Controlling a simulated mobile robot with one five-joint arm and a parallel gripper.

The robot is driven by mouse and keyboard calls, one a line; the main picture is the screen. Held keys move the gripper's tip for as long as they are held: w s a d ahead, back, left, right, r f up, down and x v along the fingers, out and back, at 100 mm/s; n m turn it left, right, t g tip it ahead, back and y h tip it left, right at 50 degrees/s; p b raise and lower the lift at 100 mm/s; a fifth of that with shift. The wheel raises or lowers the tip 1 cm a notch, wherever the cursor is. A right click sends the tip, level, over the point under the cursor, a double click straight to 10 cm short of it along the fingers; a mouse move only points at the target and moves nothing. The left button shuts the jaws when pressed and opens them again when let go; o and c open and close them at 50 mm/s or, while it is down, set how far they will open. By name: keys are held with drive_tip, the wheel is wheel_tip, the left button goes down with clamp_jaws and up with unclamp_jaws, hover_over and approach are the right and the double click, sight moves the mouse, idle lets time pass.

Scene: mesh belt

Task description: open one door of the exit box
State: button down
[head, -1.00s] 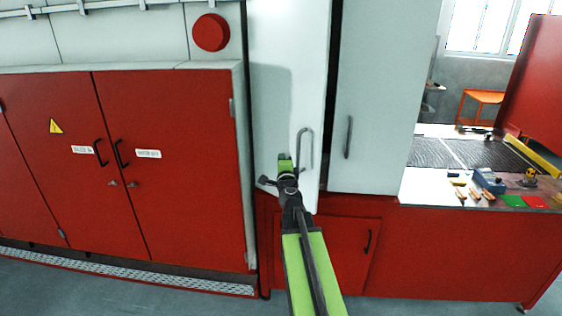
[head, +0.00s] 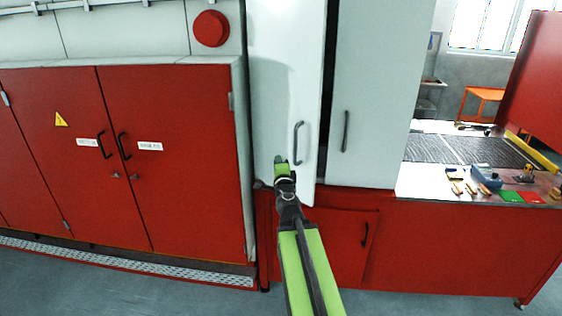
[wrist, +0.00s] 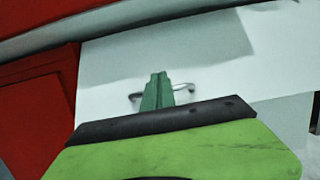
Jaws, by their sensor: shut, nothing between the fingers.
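The exit box is the tall pale cabinet with two doors. Its left door (head: 275,105) stands ajar, with a dark gap between it and the right door (head: 375,95). The left door has a metal bar handle (head: 298,142), and the right door has a dark one (head: 346,131). My gripper (head: 281,163) is shut and empty, in front of the left door, just left of and below its handle in the head view. In the wrist view the green fingers (wrist: 158,88) overlap the middle of a bar handle (wrist: 183,87); contact cannot be told.
Red cabinet doors (head: 165,190) with dark handles are on the left. A red base with a small door (head: 338,240) is below the exit box. At right a bench (head: 415,185) holds the mesh belt (head: 445,149) and several small items. Grey floor is clear in front.

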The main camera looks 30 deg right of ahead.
drive_tip(key=w+a+f+n+g+y+b, duration=0.1)
drive_tip(key=a+f+n+y, duration=0.3)
drive_tip(key=a, duration=0.4)
drive_tip(key=w+a+f+n+y, duration=0.1)
drive_tip(key=a+f+n+y, duration=0.2)
drive_tip(key=a+n, duration=0.35)
drive_tip(key=w+a+f+n+g+y+b, duration=0.1)
drive_tip(key=w+a+f+n+y, duration=0.2)
drive_tip(key=a, duration=0.7)
drive_tip(key=s+a+f+n+g+y+b, duration=0.2)
drive_tip(key=s+a+f+n+g, duration=0.55)
drive_tip(key=s+a+f, duration=0.45)
drive_tip(key=s+d+f+n+g+h, duration=0.2)
drive_tip(key=s+f+g, duration=0.4)
drive_tip(key=s, duration=0.3)
drive_tip(key=shift+s+d+f+g+h, duration=0.2)
drive_tip(key=shift+s+d+g+h, duration=0.2)
drive_tip(key=shift+h, duration=0.7)
